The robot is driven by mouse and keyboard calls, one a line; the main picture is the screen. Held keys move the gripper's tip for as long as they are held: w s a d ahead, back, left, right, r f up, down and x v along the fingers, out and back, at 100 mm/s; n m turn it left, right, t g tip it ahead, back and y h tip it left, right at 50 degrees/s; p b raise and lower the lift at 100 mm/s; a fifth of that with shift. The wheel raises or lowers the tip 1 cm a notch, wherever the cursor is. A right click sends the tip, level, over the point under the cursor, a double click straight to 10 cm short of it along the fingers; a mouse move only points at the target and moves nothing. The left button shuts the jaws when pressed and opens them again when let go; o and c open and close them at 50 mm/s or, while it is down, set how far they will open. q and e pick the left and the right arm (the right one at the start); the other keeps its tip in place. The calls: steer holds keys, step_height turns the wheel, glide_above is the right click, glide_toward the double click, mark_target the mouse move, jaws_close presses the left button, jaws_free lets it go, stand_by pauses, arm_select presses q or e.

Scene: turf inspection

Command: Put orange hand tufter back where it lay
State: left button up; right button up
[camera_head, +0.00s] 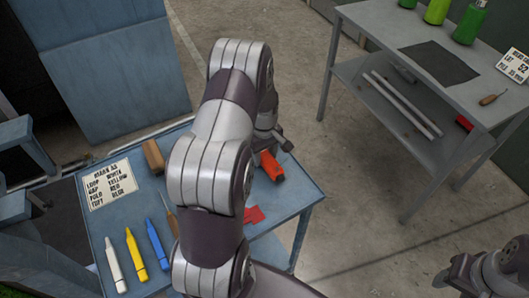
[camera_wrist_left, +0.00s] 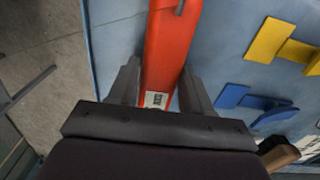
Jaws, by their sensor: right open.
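The orange hand tufter (camera_head: 270,165) shows near the right edge of the blue table (camera_head: 295,200), partly hidden by my left arm. In the left wrist view the tufter (camera_wrist_left: 168,45) runs between the fingers of my left gripper (camera_wrist_left: 160,88), with a small pale label near the palm. My right gripper (camera_head: 447,278) is open and empty at the lower right, clear of the table.
On the table are a lettered card (camera_head: 109,185), a wooden block (camera_head: 153,157), white (camera_head: 114,265), yellow (camera_head: 135,254) and blue (camera_head: 157,245) markers, and red pieces (camera_head: 254,215). A grey bench (camera_head: 400,30) stands at upper right, with open floor (camera_head: 340,190) between.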

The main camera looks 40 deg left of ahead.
arm_select(q)
steer(key=o, duration=0.3)
